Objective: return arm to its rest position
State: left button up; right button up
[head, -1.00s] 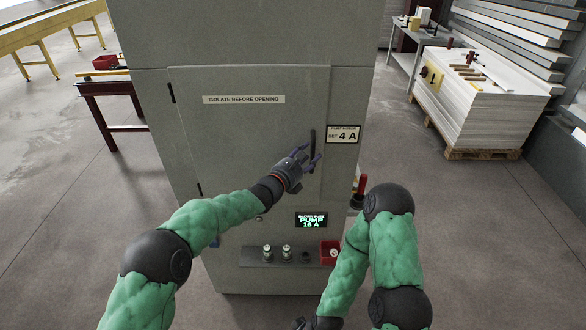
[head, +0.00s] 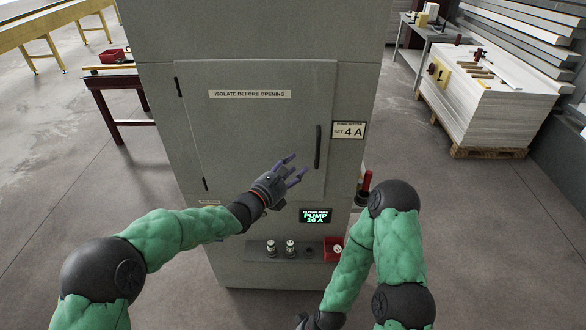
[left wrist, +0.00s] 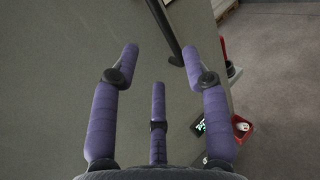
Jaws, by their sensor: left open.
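My left gripper (head: 290,168) is open and empty in front of the grey cabinet (head: 230,48), below and to the left of the black door handle (head: 318,147). The cabinet door (head: 240,130) looks closed. In the left wrist view my purple fingers (left wrist: 155,75) are spread with nothing between them, and the dark handle (left wrist: 162,22) shows beyond them, apart from them. My right gripper (head: 318,321) is at the bottom edge of the head view, partly cut off, and its fingers do not show clearly.
Below the door are a lit pump display (head: 315,216) and a ledge (head: 262,252) with small parts and a red bin (head: 333,250). A red-handled item (head: 366,184) is at the cabinet's right side. A stack of white boards (head: 490,105) stands right.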

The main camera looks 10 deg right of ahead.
pick_arm(q)
jog(key=s+a+f+m+g+y+b, duration=0.15)
jog(key=s+a+f+m+g, duration=0.3)
jog(key=f, duration=0.75)
jog(key=s+a+f+m+g+y+b, duration=0.1)
jog(key=s+a+f+m+g+y, duration=0.3)
jog(key=s+f, duration=0.6)
jog(key=s+a+f+m+g+y+b, duration=0.15)
jog(key=s+a+f, duration=0.35)
jog(key=f, duration=0.9)
jog(key=s+a+f+m+y+b, duration=0.3)
jog(key=s+a+f+m, duration=0.9)
jog(key=s+a+m, duration=0.1)
jog(key=shift+s+f+g, duration=0.25)
jog(key=shift+s+g, duration=0.05)
jog(key=shift+s, duration=0.6)
jog(key=shift+a, duration=0.1)
